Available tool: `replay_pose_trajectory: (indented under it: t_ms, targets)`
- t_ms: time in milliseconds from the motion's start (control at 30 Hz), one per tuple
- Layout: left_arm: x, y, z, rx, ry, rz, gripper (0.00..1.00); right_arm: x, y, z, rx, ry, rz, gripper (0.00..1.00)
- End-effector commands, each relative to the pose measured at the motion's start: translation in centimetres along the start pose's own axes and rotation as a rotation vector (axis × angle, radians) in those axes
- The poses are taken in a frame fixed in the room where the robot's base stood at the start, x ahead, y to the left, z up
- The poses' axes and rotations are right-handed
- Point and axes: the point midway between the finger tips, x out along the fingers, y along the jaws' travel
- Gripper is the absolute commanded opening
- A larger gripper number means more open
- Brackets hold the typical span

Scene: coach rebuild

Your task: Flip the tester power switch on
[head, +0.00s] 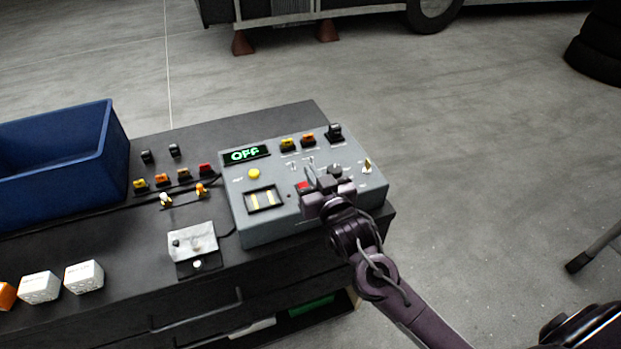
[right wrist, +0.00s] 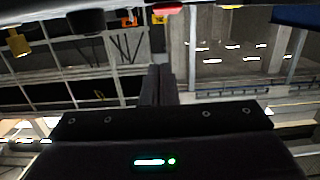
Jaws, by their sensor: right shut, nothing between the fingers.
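The grey tester (head: 283,220) sits at the right end of the dark bench top, and its display (head: 246,154) reads OFF in green. A red switch (head: 303,185) on its panel is partly hidden by my right gripper. A metal toggle (head: 367,165) stands near the panel's right edge. I cannot tell from labels which one is the power switch. My right gripper (head: 313,178) is shut and empty, over the panel just right of the red switch; contact is unclear. Its closed fingers also show in the right wrist view (right wrist: 158,88). My left gripper is not in view.
A blue bin (head: 60,165) stands at the left. Small coloured connectors (head: 162,180), a metal plate fixture (head: 193,241) and white blocks (head: 84,276) lie on the bench. Several connectors (head: 308,140) line the tester's back edge.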

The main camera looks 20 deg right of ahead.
Motion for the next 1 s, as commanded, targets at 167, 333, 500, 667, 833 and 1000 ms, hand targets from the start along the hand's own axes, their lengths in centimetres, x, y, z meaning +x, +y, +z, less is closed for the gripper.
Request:
replay_pose_trajectory:
  t_ms: [167,333,500,667,833,1000]
  targets:
    - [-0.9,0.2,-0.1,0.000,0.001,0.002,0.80,1.5,-0.1,2.0,0.000,-0.005,-0.001,0.00]
    - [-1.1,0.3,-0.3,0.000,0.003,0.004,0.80,1.8,0.0,3.5,0.001,-0.001,0.000,0.00]
    - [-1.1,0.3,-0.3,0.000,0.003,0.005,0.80,1.9,0.0,3.9,0.001,-0.001,0.000,0.00]
    - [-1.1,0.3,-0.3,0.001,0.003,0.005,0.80,1.9,0.0,3.9,0.001,0.000,0.000,0.00]
    - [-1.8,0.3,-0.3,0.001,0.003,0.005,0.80,1.9,0.0,3.7,0.001,-0.016,0.000,0.00]
    - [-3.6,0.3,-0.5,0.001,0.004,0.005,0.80,2.2,0.0,4.2,0.001,-0.092,0.000,0.00]
